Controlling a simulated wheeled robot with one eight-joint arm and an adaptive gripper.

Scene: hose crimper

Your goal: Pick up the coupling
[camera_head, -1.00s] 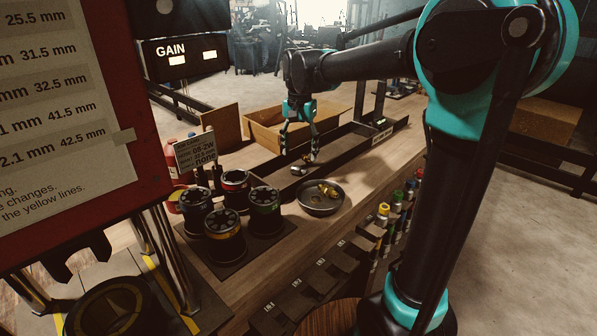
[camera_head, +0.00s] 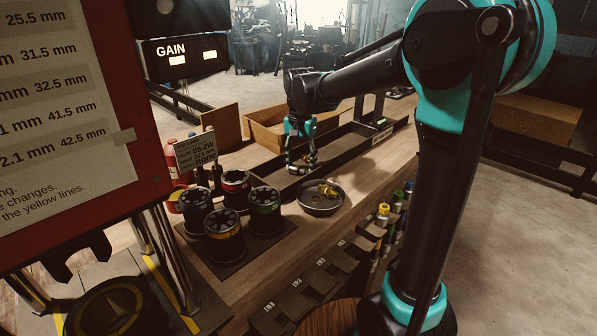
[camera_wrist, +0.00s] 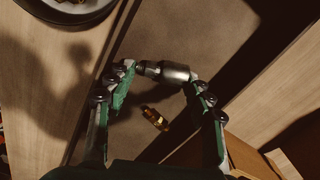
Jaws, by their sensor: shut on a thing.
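The coupling (camera_wrist: 170,72), a silver cylinder with a darker narrow end, lies across between the two fingertips in the wrist view. My gripper (camera_wrist: 162,74) is shut on it, one fingertip at each end. In the head view my gripper (camera_head: 302,166) is down low at the long dark tray, behind the round dish; the coupling is small and mostly hidden by the fingers there. A brass fitting (camera_wrist: 155,118) lies loose on the brown surface beside the coupling, between the fingers in the wrist view and not touched by them.
A round metal dish (camera_head: 321,207) with brass parts stands just in front of my gripper. Several black die cylinders (camera_head: 225,242) stand on a mat to the left. A cardboard box (camera_head: 262,132) and the tray's dark rim (camera_head: 345,158) lie close behind and beside.

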